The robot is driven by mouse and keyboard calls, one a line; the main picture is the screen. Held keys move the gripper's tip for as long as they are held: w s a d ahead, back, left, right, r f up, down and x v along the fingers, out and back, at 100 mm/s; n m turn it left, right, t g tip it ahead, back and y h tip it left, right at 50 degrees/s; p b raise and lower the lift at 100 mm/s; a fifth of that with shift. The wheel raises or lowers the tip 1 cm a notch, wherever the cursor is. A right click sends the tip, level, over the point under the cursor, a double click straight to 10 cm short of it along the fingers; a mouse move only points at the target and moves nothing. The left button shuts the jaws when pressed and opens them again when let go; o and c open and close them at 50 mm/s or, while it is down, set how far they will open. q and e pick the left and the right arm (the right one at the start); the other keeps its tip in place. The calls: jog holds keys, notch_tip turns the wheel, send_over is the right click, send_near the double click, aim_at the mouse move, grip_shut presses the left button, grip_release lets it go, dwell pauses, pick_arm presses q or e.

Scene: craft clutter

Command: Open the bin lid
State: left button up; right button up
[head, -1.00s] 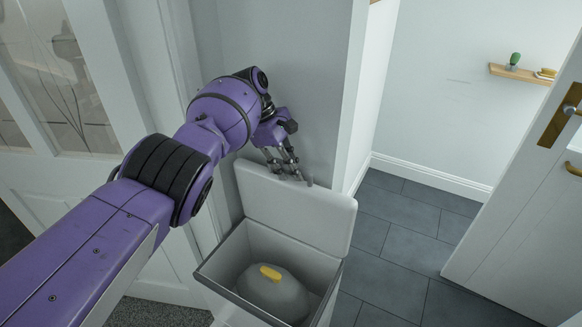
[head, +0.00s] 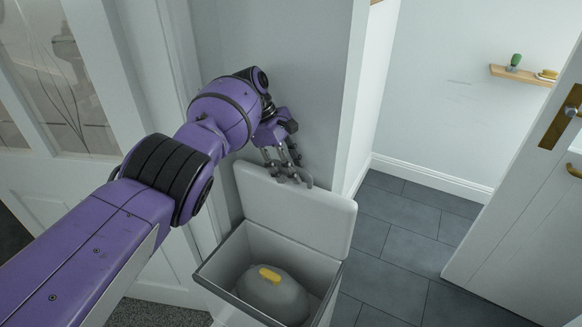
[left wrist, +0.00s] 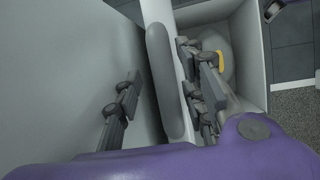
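The bin (head: 222,262) is a pale grey box with a dark rim, standing by the wall. Its lid (head: 300,212) stands raised and upright at the bin's back, so the inside shows. My left gripper (head: 287,172) is at the lid's top edge. In the left wrist view its fingers (left wrist: 158,78) are apart, one on the wall side of the lid (left wrist: 165,85) and the others on the bin side. It looks open; contact with the lid is unclear. My right gripper is not in view.
A grey rounded lump (head: 275,298) with a yellow piece (head: 269,273) lies in the bin. A wall (head: 300,60) is close behind the lid. A glazed white door (head: 60,190) is at the left, an open white door (head: 520,220) at the right. Dark tiled floor (head: 400,245) is clear.

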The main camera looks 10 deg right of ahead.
pick_arm(q)
jog(key=v, duration=1.2)
